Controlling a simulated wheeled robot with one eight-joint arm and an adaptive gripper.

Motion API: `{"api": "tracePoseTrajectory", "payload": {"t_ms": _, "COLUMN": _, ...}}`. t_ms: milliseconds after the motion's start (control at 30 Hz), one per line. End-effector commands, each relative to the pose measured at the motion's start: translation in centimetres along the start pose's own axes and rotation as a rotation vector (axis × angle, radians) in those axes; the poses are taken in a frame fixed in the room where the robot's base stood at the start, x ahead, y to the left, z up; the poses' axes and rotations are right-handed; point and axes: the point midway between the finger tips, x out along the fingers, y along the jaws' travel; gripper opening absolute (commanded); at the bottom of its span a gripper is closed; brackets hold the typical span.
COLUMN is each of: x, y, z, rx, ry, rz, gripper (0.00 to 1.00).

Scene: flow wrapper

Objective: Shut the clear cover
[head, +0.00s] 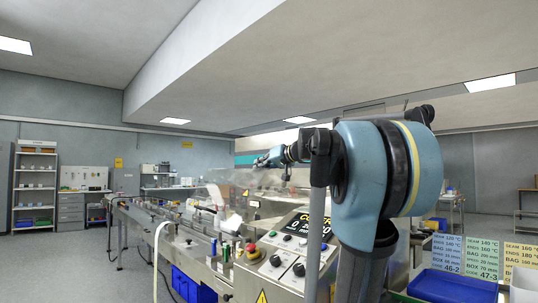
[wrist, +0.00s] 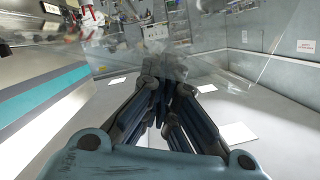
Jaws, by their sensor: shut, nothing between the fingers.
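The clear cover (head: 228,184) stands raised and tilted above the flow wrapper (head: 205,222) in the head view. In the wrist view the cover (wrist: 235,62) is a see-through sheet with pale edges, spreading across the upper part of the picture. My gripper (wrist: 170,82) is shut and empty, with its fingertips close to the sheet. A faint, pale shape of the fingers shows at the sheet; I cannot tell whether they touch it. In the head view my gripper (head: 260,162) is small, near the cover's upper edge. My arm hides part of the machine.
A control panel (head: 290,257) with knobs and a red stop button (head: 252,250) is at the machine's near end. A blue tray (head: 452,287) and coloured label cards (head: 483,258) are at right. Shelves (head: 35,185) stand far left, with free floor before them.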

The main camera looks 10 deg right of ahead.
Motion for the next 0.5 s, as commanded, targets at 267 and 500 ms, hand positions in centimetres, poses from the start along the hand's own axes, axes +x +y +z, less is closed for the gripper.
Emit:
{"api": "tracePoseTrajectory", "payload": {"t_ms": 267, "x": 1.8, "y": -0.1, "z": 7.1, "rx": -0.178, "ry": -0.001, "rz": 0.042, "gripper": 0.0}}
{"api": "tracePoseTrajectory", "payload": {"t_ms": 500, "x": 2.7, "y": 0.5, "z": 10.6, "rx": -0.273, "ry": -0.001, "rz": 0.067, "gripper": 0.0}}
